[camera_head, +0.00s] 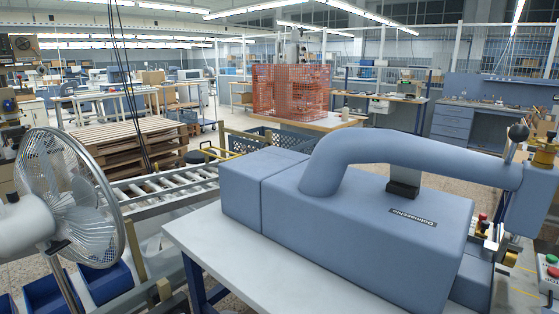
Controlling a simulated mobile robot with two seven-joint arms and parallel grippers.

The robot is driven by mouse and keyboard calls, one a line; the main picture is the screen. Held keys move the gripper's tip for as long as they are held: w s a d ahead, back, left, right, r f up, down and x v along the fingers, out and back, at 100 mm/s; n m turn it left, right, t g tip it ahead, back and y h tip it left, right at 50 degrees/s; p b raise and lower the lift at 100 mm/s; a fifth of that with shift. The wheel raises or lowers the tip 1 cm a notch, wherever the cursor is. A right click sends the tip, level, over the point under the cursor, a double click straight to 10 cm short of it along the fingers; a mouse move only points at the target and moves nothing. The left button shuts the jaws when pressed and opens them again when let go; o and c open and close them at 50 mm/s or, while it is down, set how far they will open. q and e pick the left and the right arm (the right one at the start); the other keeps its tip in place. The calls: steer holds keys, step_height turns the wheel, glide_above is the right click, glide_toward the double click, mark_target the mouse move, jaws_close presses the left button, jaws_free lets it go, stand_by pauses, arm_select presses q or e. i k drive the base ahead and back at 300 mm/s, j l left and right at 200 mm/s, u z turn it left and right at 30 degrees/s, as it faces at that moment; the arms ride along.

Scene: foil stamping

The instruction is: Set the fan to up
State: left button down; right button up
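A fan (72,200) with a round wire cage stands at the left edge in the head view. Its cage faces right, toward the machine, and looks roughly upright with a slight tilt. A white motor housing (20,226) sits behind the cage, and a pale pole (62,282) runs down from it out of the frame. I cannot make out a switch or marking on the fan. Neither of my grippers shows in this view.
A blue-grey stamping machine (345,215) stands on a white table (215,250) at the right. A roller conveyor (170,188) runs behind the fan. Blue bins (105,283) lie below it. Stacked wooden pallets (125,140) and an orange mesh crate (290,92) stand farther back.

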mark_target(26, 222)
steer(key=u, duration=1.35)
